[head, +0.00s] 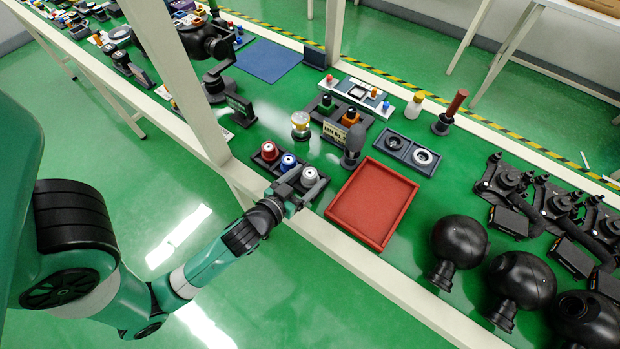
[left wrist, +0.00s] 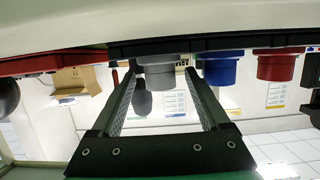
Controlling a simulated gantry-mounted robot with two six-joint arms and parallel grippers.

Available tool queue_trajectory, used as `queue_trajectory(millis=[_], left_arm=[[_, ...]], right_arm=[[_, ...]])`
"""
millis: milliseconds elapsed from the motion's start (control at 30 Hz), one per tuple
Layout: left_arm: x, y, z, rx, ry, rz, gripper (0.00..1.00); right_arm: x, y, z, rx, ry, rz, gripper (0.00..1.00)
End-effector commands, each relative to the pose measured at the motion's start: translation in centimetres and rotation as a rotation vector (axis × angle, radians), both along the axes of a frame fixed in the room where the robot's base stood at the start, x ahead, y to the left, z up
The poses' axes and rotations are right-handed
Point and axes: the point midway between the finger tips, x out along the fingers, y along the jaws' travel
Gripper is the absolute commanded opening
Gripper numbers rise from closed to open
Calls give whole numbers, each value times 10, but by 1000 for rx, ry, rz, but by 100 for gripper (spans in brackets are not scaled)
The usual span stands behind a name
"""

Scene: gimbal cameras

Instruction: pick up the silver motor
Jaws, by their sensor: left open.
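The silver motor (head: 309,175) stands at the near end of a dark holder, in a row with a blue motor (head: 288,161) and a red motor (head: 269,150). My left gripper (head: 306,183) is open at the silver motor, one finger to either side of it in the picture. In the left wrist view, which looks upside down, the silver motor (left wrist: 158,74) shows between the far ends of the two open fingers. The blue motor (left wrist: 220,70) is just outside the right finger, and the red motor (left wrist: 277,66) is further right. I cannot tell whether the fingers touch the silver motor. My right gripper is not in view.
A red tray (head: 374,202) lies empty just right of the holder. A dark microphone-like object (head: 353,145) stands behind it. Black round camera-like units (head: 459,242) stand at the right. The table's white front edge runs below the gripper.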

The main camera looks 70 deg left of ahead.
Motion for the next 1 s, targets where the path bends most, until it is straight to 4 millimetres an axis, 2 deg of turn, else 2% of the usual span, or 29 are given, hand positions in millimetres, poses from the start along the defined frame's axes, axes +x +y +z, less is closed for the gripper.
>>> queue_trajectory(millis=[100,333,367,767,800,1000], left_arm=[[12,9,-6,-1,-1,3,79],[14,9,-6,0,1,0,79],[14,9,-6,0,1,0,75],[13,9,-6,-1,1,0,3],[13,9,-6,-1,1,0,0],[14,9,-5,0,0,0,0]], right_arm=[[0,0,-4,0,0,0,50],[0,0,-3,0,0,0,50],[0,0,-3,0,0,0,50],[0,0,-3,0,0,0,50],[0,0,-3,0,0,0,50],[0,0,-3,0,0,0,50]])
